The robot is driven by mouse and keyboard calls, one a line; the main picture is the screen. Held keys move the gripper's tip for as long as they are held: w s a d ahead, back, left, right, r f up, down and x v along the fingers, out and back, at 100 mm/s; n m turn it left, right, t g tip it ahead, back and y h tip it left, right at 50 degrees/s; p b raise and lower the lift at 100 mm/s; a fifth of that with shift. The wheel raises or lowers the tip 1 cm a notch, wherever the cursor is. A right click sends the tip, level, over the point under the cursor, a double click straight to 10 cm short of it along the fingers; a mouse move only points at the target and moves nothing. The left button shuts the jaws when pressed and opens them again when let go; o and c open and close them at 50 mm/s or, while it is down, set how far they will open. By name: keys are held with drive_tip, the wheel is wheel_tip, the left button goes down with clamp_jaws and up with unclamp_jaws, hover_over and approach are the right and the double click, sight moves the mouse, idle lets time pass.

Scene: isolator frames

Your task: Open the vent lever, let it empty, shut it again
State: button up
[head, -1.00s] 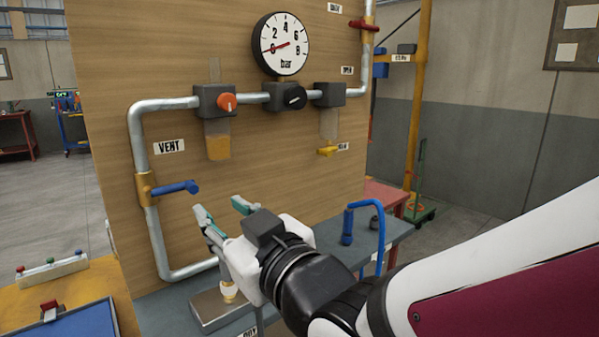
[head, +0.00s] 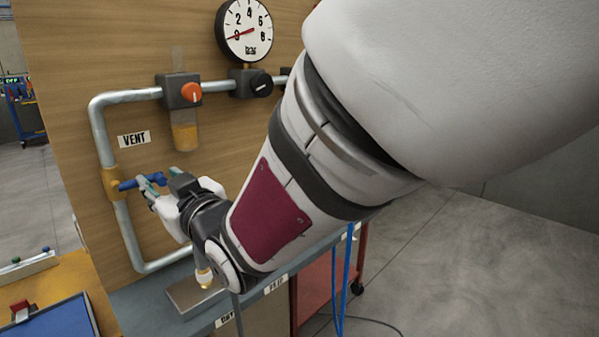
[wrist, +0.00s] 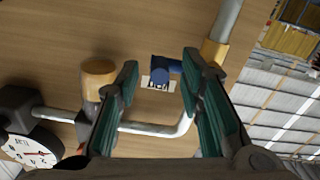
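The blue vent lever (head: 129,184) sticks out sideways to the right from a brass valve body (head: 109,183) on the grey pipe, below the VENT label (head: 134,139). My gripper (head: 151,183) is at the lever's free end, its fingers partly covering it. The gauge (head: 244,31) needle lies at the left, near zero. The bowl (head: 184,137) under the orange knob holds yellowish liquid.
The orange knob (head: 191,93) and black knob (head: 262,84) sit on the pipe above my gripper. A grey bench (head: 130,300) with a metal plate (head: 187,299) lies below. My arm hides the panel's right side.

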drive_tip(key=shift+c, duration=0.4)
clamp_jaws()
